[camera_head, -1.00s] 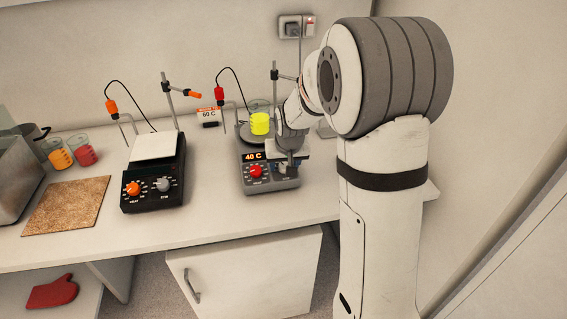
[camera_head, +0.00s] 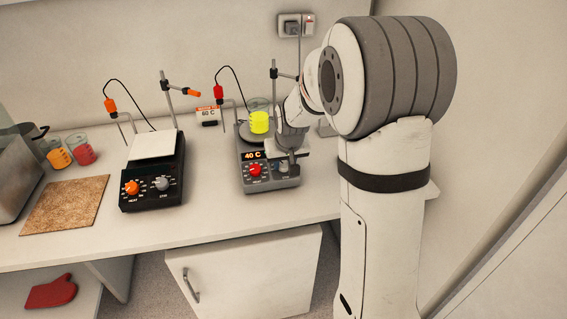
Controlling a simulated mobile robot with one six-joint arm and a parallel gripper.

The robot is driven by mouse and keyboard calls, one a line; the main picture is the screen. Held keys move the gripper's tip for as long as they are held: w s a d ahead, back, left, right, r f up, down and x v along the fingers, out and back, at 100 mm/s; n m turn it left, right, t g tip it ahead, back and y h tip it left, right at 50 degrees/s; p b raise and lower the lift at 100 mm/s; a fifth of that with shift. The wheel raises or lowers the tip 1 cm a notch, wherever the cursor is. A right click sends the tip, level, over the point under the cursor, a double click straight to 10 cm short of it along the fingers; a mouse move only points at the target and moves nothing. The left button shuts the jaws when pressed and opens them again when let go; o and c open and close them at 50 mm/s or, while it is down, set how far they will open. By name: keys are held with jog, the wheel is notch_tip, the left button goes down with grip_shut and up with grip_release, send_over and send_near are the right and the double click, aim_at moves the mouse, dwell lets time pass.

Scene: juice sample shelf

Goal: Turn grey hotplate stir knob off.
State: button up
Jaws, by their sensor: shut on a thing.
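The grey hotplate (camera_head: 262,184) stands on the bench right of centre. Its display (camera_head: 252,155) reads 40 C, and its red knob (camera_head: 255,170) is at the front left. A beaker of yellow liquid (camera_head: 259,122) sits on its top plate. My gripper (camera_head: 284,168) reaches down over the right of the hotplate's front panel, where it is shut on the stir knob. The gripper mostly hides that knob, so its setting cannot be read.
A black hotplate (camera_head: 152,185) with orange and grey knobs stands to the left. A 60 C card (camera_head: 208,114) stands behind. Two beakers, orange (camera_head: 59,155) and red (camera_head: 82,151), and a cork mat (camera_head: 65,205) are farther left. A stand rod (camera_head: 274,90) rises close to my arm.

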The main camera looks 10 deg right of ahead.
jog(key=n+b, duration=0.4)
jog(key=n, duration=0.1)
jog(key=shift+f+n, duration=0.15)
jog(key=shift+n, duration=0.25)
jog(key=n+b, duration=0.2)
jog(key=n, duration=0.3)
jog(key=shift+y+b, duration=0.4)
jog(key=shift+n, duration=0.3)
jog(key=o, duration=1)
jog(key=shift+c, duration=0.2)
jog(key=v, duration=0.8)
jog(key=shift+w, duration=0.2)
jog(key=shift+s, duration=0.1)
